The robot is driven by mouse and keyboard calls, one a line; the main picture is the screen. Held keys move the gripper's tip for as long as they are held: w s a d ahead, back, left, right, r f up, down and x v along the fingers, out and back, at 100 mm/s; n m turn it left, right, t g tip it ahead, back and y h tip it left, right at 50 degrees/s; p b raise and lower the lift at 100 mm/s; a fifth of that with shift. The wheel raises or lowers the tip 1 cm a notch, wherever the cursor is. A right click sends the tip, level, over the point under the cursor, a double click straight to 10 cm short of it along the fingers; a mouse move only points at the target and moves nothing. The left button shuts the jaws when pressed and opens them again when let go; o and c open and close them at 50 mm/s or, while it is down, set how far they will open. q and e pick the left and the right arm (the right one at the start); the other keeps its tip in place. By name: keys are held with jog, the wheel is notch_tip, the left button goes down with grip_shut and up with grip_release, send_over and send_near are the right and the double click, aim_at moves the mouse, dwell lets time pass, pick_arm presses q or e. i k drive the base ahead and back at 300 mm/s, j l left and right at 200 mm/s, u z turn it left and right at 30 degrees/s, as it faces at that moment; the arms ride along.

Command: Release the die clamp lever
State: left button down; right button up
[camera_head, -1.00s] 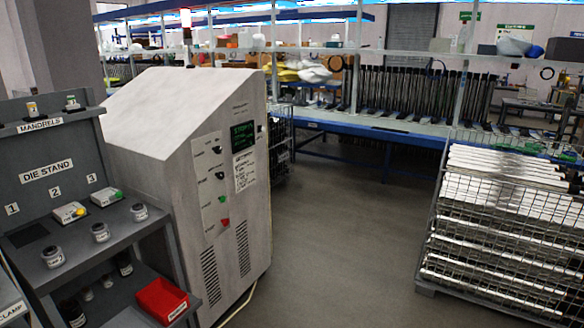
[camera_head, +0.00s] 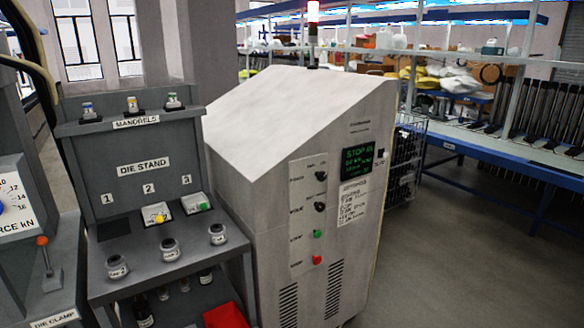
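The die clamp lever (camera_head: 46,258) is at the left edge of the head view. It has a thin metal shaft and an orange-red knob on top, and it stands close to upright. A label reading "DIE CLAMP" (camera_head: 54,318) is on the front of the machine below it. The machine's dial (camera_head: 12,205), marked in kN, is above and left of the lever and is cut off by the frame. Neither of my grippers shows in this view.
The grey die stand (camera_head: 85,180) is right of the lever, with several small jars on its shelf and mandrels on top. A red bin (camera_head: 225,316) sits low. A large control cabinet (camera_head: 240,180) stands beside it. Open floor (camera_head: 430,270) lies to the right.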

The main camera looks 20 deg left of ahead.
aim_at(41, 242)
jog(key=i+u, duration=0.35)
jog(key=i+l+u, duration=0.1)
jog(key=u, duration=0.3)
jog(key=i+l+u, duration=1)
jog(key=k+j, duration=0.05)
jog(key=j, duration=0.05)
